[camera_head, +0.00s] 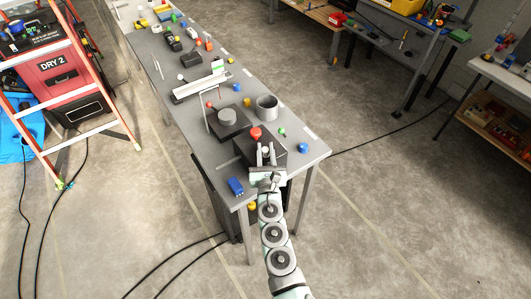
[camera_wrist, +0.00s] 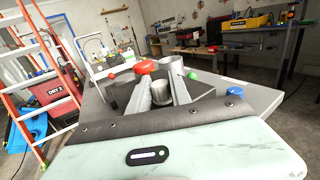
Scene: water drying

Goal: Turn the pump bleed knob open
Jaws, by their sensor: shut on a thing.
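A dark box (camera_head: 276,158), which looks like the pump block, sits near the front end of the grey bench. A red mushroom-shaped button (camera_head: 256,133) stands on its far side; it also shows in the wrist view (camera_wrist: 145,67).
A blue knob (camera_head: 303,148) and a green one (camera_head: 281,132) stand to the right. A grey cup (camera_head: 267,107) and a dark block with a round disc (camera_head: 228,117) stand farther back.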

